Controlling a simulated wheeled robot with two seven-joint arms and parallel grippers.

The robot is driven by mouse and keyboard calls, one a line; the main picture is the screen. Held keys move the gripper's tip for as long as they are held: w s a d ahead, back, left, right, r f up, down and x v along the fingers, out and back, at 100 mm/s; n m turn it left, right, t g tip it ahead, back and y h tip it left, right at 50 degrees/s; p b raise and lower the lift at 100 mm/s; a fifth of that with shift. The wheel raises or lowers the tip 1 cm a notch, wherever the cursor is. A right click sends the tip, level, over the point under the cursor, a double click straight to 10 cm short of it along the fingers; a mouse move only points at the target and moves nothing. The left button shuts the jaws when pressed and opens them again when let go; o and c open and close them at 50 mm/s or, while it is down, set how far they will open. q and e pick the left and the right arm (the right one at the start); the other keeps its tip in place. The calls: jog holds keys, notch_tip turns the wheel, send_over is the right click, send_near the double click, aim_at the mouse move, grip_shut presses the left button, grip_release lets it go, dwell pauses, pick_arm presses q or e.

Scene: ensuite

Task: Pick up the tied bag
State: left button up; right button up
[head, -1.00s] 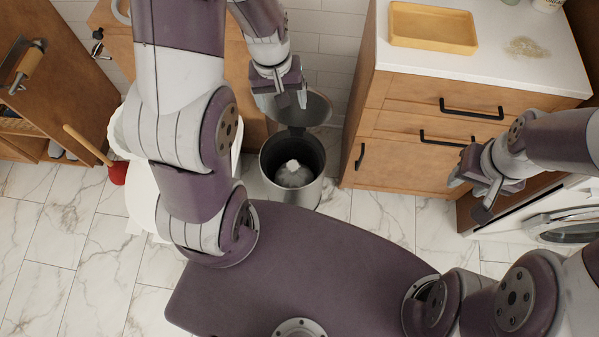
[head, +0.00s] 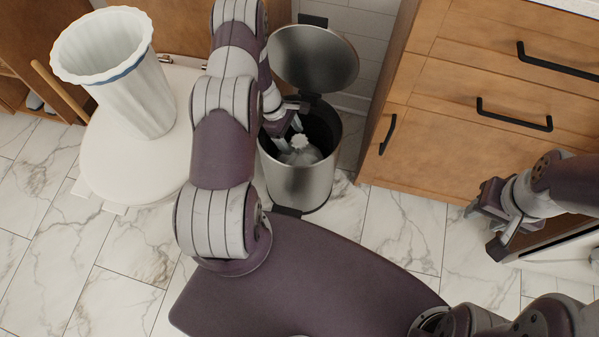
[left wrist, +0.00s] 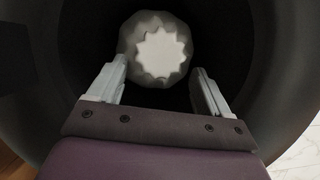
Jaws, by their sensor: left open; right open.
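The tied bag (head: 299,153) is pale, with a gathered, frilled top, and sits inside the steel pedal bin (head: 300,185), whose lid is up. In the left wrist view the bag (left wrist: 158,52) lies ahead of the fingertips, centred between them. My left gripper (head: 291,130) reaches down into the mouth of the bin, just above the bag. It is open, and its two fingers (left wrist: 165,85) stand apart with nothing between them. The lower part of the bag is hidden in the dark bin. My right gripper (head: 483,228) is open and empty at the right, in front of the drawers.
A white fluted basket (head: 118,70) stands on the closed toilet lid (head: 135,165) left of the bin. The wooden drawer cabinet (head: 450,120) is close on the right. The raised bin lid (head: 315,58) stands behind the opening. Marble floor (head: 130,260) is clear at lower left.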

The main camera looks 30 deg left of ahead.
aim_at(299, 162)
pick_arm(q)
jog(key=b+x, duration=0.1)
jog(key=x, duration=0.1)
jog(key=b+x, duration=0.1)
jog(key=x, duration=0.2)
jog(key=shift+w+a+f+b, duration=0.15)
jog(key=shift+a+f+b, duration=0.05)
jog(key=shift+f+b, duration=0.2)
